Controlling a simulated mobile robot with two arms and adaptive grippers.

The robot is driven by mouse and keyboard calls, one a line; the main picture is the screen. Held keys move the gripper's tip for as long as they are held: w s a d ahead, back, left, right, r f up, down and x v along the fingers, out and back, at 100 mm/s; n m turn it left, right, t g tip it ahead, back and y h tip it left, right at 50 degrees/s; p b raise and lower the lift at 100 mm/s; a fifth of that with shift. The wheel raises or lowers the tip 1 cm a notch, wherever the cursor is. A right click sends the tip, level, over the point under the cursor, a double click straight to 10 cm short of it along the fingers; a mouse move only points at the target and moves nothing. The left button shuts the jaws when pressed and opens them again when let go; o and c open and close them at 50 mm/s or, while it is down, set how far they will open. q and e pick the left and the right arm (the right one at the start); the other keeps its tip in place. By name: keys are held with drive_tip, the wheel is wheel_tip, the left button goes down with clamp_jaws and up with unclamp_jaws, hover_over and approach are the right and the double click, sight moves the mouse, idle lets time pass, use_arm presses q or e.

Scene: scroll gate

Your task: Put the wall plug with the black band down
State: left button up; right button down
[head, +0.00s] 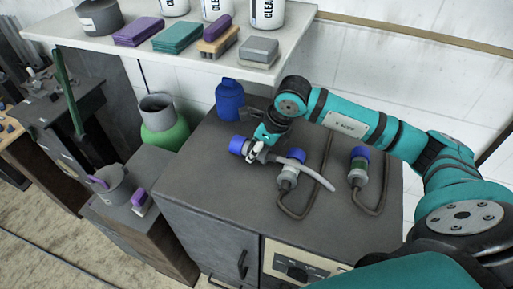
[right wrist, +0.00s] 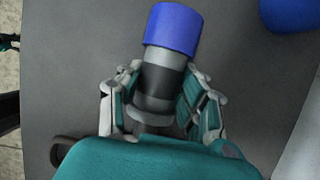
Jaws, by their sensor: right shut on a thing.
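The wall plug with the black band, blue-capped and grey-bodied, is in my right gripper (head: 257,148). In the head view its blue cap (head: 238,145) points left. In the right wrist view the wall plug (right wrist: 163,75) shows its dark band just below the cap, and the fingers (right wrist: 160,105) close around its body from both sides. It is over the dark cabinet top (head: 185,190); I cannot tell whether it touches it. My left gripper is not in view.
A wall plug with a light band (head: 289,174) and one with a green band (head: 358,170) stand on the cabinet top to the right. A blue bottle (head: 230,100) stands behind my right gripper. The front left of the top is clear. A white shelf (head: 190,59) runs behind.

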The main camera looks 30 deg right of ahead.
drive_tip(key=shift+w+d+f, duration=0.2)
drive_tip(key=shift+d+f, duration=0.05)
drive_tip(key=shift+f, duration=0.45)
drive_tip(key=shift+a, duration=0.1)
drive_tip(key=shift+s+f+b, duration=0.15)
drive_tip(key=shift+f+b, duration=0.45)
drive_tip(key=shift+f, duration=0.05)
drive_tip(key=c, duration=1.1)
unclamp_jaws()
drive_tip(key=shift+c, duration=0.2)
drive_tip(key=o, duration=0.3)
drive_tip(key=shift+f, duration=0.1)
